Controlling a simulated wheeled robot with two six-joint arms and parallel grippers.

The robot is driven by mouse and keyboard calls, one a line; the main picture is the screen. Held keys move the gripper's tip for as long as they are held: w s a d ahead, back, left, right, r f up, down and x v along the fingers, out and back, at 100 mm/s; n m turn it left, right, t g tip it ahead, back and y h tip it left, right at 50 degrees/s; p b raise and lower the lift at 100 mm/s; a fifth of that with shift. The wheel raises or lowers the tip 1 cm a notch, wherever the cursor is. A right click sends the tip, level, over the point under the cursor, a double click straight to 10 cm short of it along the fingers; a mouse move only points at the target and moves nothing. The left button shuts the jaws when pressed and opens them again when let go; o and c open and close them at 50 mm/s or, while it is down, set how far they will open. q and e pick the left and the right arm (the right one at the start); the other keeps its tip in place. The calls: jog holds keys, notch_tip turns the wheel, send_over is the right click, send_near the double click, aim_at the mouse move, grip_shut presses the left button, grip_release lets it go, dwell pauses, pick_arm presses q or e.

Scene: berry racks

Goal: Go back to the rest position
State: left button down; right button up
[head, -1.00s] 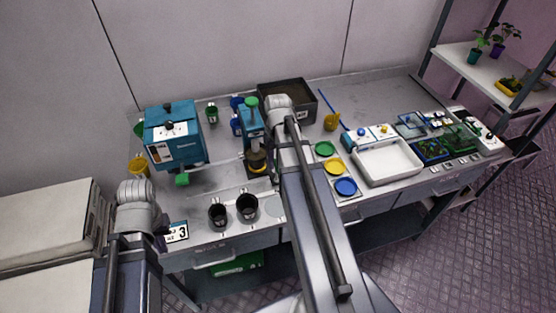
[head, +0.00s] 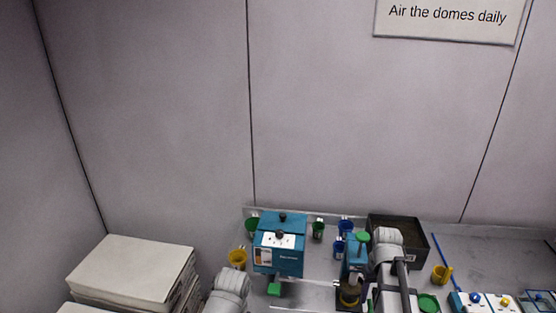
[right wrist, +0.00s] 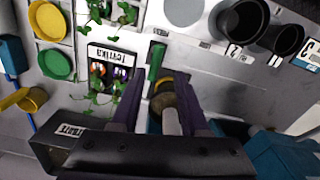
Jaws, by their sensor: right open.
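My right gripper (right wrist: 163,82) shows in the right wrist view with its two dark purple fingers apart. Between and beyond them is a round brown and yellow piece (right wrist: 165,100) with a pale shaft. I cannot tell whether the fingers touch it. A grey link of my left arm shows at the bottom of the head view; the left gripper is out of the picture.
A teal box machine (head: 279,248) and a dark open bin (head: 424,240) stand at the back of the bench. Black cups (right wrist: 240,20), a green disc (right wrist: 55,65) and a leafy card (right wrist: 110,62) lie around the right gripper. White stacked boxes (head: 130,268) stand left.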

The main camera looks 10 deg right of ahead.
jog(key=s+a+f+n+b, duration=0.1)
jog(key=s+a, duration=0.1)
jog(key=a, duration=0.7)
jog(key=s+a+f+n+b, duration=0.2)
jog(key=s+a, duration=0.1)
jog(key=a, duration=0.7)
jog(key=s+a+f+n+h+b, duration=0.1)
jog(key=s+a+n, duration=0.1)
jog(key=a, duration=0.7)
jog(key=shift+s+a+f, duration=0.2)
jog(key=shift+s+a, duration=0.2)
jog(key=shift+s, duration=0.35)
